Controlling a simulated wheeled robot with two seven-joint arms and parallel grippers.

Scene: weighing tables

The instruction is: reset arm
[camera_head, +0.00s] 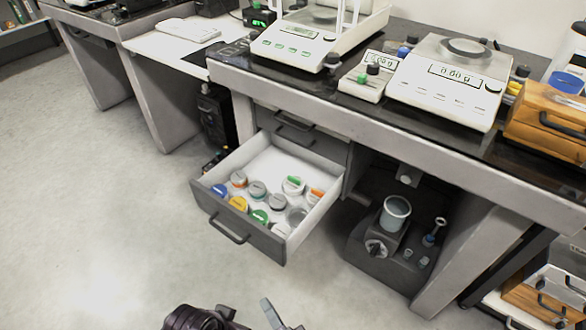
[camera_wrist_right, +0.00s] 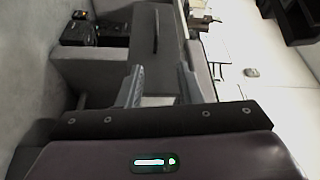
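My right gripper (camera_wrist_right: 158,76) shows in the right wrist view with its two grey fingers apart and nothing between them. In the head view, part of my right gripper (camera_head: 270,312) shows at the bottom edge, in front of the open drawer (camera_head: 238,236) and apart from it. The drawer is pulled out under the weighing table and holds several small round containers (camera_head: 258,190) with coloured lids. My left gripper is not in the head view.
The weighing table (camera_head: 400,129) carries white balances (camera_head: 455,78) and a wooden drawer box (camera_head: 548,115). A dark device with a cup (camera_head: 396,214) stands below, right of the drawer. The floor (camera_head: 90,225) at the left is clear.

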